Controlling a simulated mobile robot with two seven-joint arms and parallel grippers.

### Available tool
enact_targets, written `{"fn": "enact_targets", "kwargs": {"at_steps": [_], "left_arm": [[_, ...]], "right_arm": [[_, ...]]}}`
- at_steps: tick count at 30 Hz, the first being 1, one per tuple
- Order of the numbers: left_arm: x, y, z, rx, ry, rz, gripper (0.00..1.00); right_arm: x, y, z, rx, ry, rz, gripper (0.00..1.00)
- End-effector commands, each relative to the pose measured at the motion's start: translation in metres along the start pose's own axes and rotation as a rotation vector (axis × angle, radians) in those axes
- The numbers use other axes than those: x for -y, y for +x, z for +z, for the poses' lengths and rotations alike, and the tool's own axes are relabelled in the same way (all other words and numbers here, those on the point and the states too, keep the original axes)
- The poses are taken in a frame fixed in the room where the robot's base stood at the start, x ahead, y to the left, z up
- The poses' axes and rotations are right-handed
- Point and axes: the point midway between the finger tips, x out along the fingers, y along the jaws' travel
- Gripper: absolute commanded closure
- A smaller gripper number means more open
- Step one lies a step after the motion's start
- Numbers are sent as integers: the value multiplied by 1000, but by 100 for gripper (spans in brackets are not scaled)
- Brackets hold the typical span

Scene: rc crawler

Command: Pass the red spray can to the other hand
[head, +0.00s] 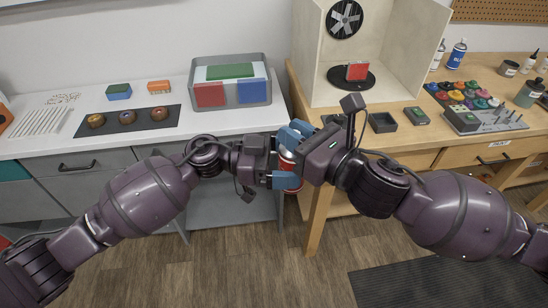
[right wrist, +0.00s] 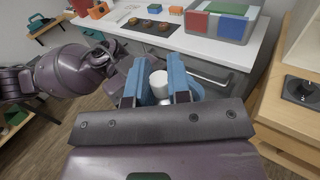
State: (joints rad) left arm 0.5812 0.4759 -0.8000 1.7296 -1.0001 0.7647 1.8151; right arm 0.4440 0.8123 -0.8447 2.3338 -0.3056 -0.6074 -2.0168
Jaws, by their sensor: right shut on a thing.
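The red spray can (head: 289,168) with its white top is upright between my two grippers in the head view, partly hidden by blue fingers. My right gripper (head: 297,134) is shut on it near the top. In the right wrist view the can's white top (right wrist: 160,82) shows between the right gripper's blue fingers (right wrist: 155,88). My left gripper (head: 279,161) reaches in from the left. Its fingers look spread apart around the can, one on the far side and one on the near side. Whether they touch the can is hidden.
The white counter (head: 160,140) holds a grey bin (head: 268,92) and a dark tray (head: 90,130) with round items. The wooden bench (head: 425,130) on the right holds a fan box, a turntable (head: 335,78) and bottles. The can is over the gap between them.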

Motion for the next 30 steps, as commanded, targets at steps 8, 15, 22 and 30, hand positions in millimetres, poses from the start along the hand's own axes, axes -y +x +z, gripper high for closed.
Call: {"fn": "enact_targets", "kwargs": {"at_steps": [8, 15, 22, 30], "left_arm": [[0, 4, 0, 0, 0, -1, 13], [0, 3, 0, 0, 0, -1, 38], [0, 3, -1, -1, 0, -1, 72], [0, 3, -1, -1, 0, -1, 72]], "right_arm": [[0, 0, 0, 1, 0, 0, 100], [0, 0, 0, 1, 0, 0, 100], [0, 0, 0, 1, 0, 1, 81], [0, 0, 0, 0, 0, 0, 52]]}}
